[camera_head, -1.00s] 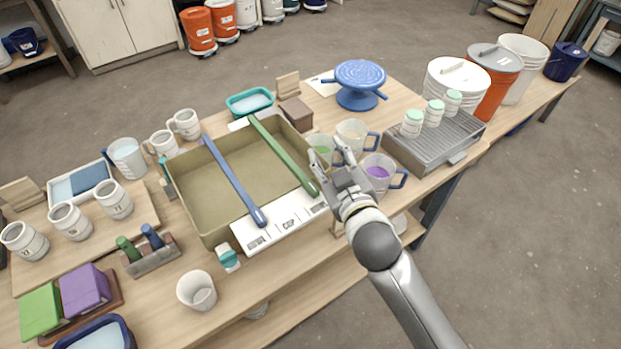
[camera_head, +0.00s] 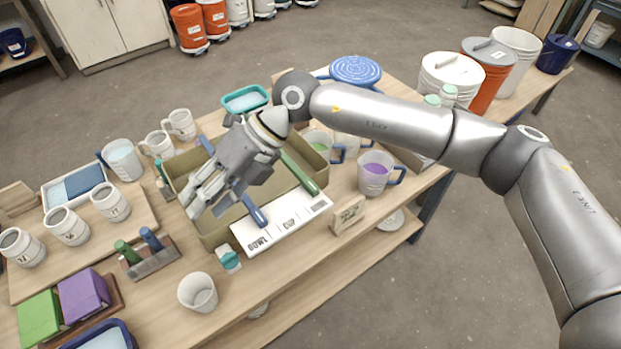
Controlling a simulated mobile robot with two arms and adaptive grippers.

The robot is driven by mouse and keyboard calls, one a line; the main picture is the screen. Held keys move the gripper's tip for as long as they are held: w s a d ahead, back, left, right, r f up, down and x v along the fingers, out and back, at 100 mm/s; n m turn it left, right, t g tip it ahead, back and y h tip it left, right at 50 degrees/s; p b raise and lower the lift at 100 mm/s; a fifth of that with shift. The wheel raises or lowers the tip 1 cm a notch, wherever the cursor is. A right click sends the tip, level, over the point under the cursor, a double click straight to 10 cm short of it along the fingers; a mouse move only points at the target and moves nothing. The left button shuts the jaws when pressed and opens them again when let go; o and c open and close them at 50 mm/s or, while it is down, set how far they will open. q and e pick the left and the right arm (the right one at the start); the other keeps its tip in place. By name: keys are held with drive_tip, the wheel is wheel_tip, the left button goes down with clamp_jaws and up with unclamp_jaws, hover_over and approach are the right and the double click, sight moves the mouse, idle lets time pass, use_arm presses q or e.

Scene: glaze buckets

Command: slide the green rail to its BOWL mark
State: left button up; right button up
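The green rail (camera_head: 306,180) lies across the olive tray (camera_head: 216,238). Its near end rests by the white label strip (camera_head: 283,220), and its far part is hidden behind my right arm. The blue rail (camera_head: 254,212) lies to its left, with its middle hidden by my gripper. My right gripper (camera_head: 204,207) hangs over the left part of the tray, left of both rails' near ends. Its fingers are apart, with nothing seen between them. My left gripper is not in view.
Cups with green and purple glaze (camera_head: 375,172) stand right of the tray, near a small sign (camera_head: 348,215). A white cup (camera_head: 198,291) and a tool holder (camera_head: 150,256) stand in front and to the left. Mugs (camera_head: 111,202) stand on a board at left.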

drive_tip(key=w+d+f+t+h, duration=0.25)
drive_tip(key=w+d+h, duration=0.25)
drive_tip(key=w+d, duration=0.3)
wheel_tip(320, 180, up, 2)
drive_tip(key=m+t+h, duration=0.1)
drive_tip(key=t+h, duration=0.1)
drive_tip(key=h, duration=0.2)
hover_over(311, 185)
wheel_tip(311, 185, down, 9)
drive_tip(key=p, duration=0.4)
drive_tip(key=shift+f, duration=0.65)
clamp_jaws()
